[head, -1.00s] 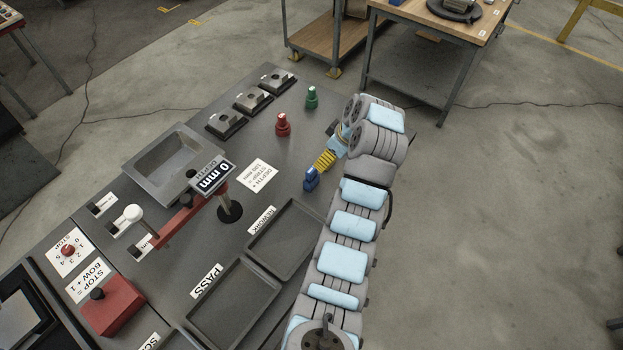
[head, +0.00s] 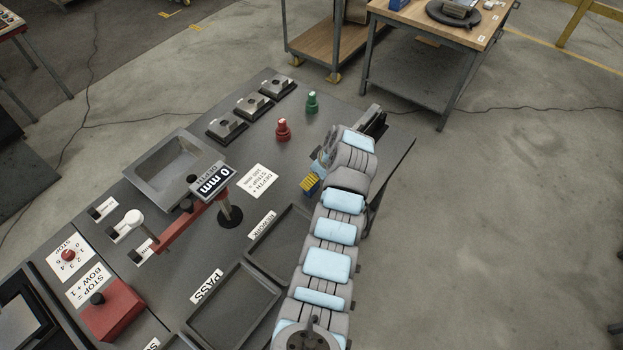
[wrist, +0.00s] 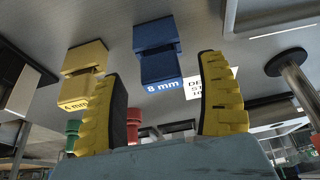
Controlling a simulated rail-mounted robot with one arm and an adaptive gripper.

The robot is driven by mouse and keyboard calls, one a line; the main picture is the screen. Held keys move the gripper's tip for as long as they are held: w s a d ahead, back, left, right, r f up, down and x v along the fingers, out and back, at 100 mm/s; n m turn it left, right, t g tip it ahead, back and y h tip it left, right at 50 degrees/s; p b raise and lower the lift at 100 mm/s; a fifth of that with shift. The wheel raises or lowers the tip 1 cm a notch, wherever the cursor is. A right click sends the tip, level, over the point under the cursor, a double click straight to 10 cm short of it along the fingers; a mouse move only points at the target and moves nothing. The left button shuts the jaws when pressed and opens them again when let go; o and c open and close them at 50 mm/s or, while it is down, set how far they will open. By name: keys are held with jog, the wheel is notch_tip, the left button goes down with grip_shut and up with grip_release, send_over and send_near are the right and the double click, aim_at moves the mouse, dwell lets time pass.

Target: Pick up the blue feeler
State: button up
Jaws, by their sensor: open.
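The blue feeler, marked 8 mm, stands on the bench in the wrist view (wrist: 158,65), which is upside down. My gripper (wrist: 162,72) is open and empty, with one yellow ribbed finger on each side of the feeler in the picture. Whether the feeler is between the fingertips or just beyond them is hard to tell. In the head view, my gripper (head: 311,184) is low over the bench, right of the DEPTH card. My arm and fingers hide most of the feeler there.
A yellow feeler marked 4 mm (wrist: 83,73) stands close beside the left finger in the wrist view. The depth gauge (head: 207,183) and empty REWORK tray (head: 280,246) are nearby.

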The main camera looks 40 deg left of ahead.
jog(key=shift+x, duration=1.45)
jog(key=c, duration=1.3)
